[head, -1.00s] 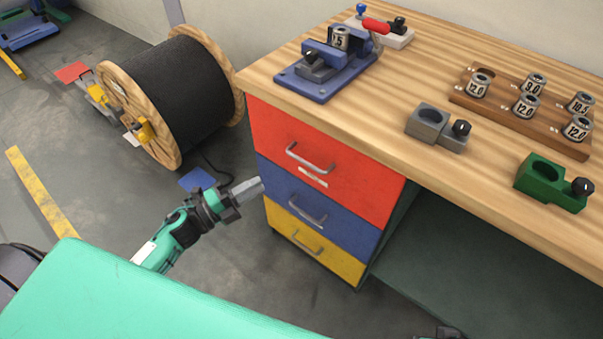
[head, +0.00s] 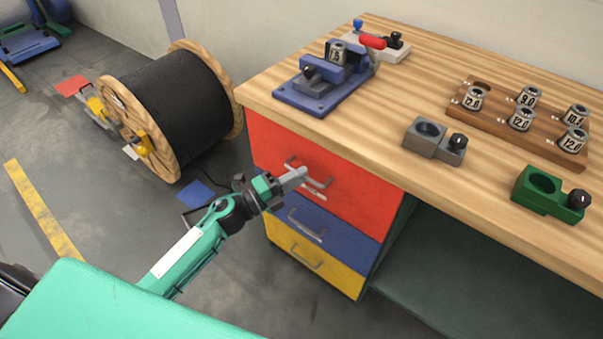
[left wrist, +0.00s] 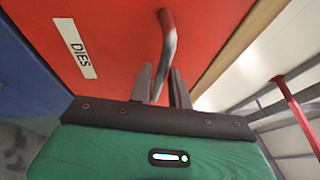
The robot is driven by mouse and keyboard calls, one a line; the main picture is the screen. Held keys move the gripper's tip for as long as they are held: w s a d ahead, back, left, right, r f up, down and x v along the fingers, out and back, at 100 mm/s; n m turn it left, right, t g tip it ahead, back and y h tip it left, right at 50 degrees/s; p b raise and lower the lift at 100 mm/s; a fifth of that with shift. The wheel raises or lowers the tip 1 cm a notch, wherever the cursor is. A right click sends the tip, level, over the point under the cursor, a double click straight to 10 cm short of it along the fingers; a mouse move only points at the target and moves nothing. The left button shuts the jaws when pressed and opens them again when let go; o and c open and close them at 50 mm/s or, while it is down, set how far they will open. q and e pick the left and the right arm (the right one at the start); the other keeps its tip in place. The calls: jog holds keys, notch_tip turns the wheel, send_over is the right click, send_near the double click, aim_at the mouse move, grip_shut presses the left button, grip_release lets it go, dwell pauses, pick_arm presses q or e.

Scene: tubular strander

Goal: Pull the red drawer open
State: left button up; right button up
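The red drawer (head: 345,192) is the top one of three under the bench and looks closed. Its grey bar handle (head: 318,182) is partly hidden by my left gripper (head: 298,174). In the left wrist view the handle (left wrist: 168,45) runs down between the two fingers of my left gripper (left wrist: 162,85). The fingers stand apart, one on each side of the bar, with some gap showing. A white "DIES" label (left wrist: 75,48) is on the drawer front. My right gripper is not in view.
The blue drawer (head: 345,238) and yellow drawer (head: 320,262) sit below, closed. The wooden bench top (head: 400,90) overhangs the drawers and carries fixtures and dies. A cable reel (head: 185,100) stands on the floor at left.

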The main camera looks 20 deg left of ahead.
pick_arm(q)
jog(key=shift+w+d+r, duration=0.1)
jog(key=shift+w+d, duration=0.35)
jog(key=shift+w, duration=0.05)
grip_shut()
jog(key=shift+s, duration=0.1)
